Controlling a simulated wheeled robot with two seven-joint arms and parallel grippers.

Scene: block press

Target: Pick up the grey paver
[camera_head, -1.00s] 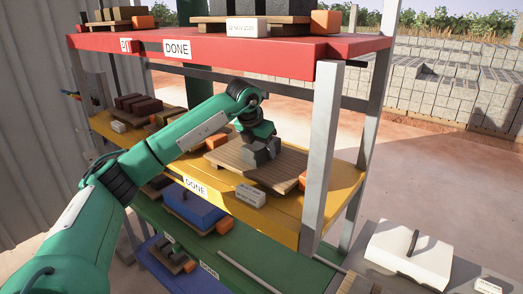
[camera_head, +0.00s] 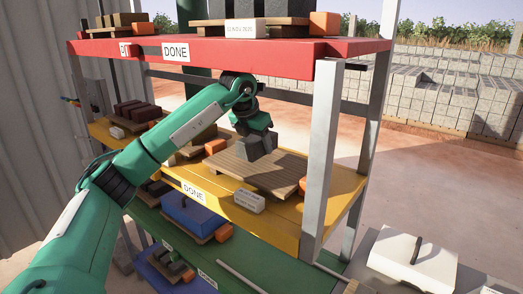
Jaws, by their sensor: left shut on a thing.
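My left gripper (camera_head: 257,136) reaches over the middle yellow shelf (camera_head: 280,232) and points down, shut on a grey paver (camera_head: 250,149). The grey paver shows just under the jaws, above a wooden pallet (camera_head: 250,180). Grey faces show on both sides of the fingers; I cannot tell whether they belong to one paver or two. A clear gap between paver and pallet is hard to make out. The jaws partly hide the paver. My right gripper is not in view.
The red shelf (camera_head: 290,50) lies above, and a grey post (camera_head: 322,150) stands to the right. Dark blocks (camera_head: 137,110) stand further left.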

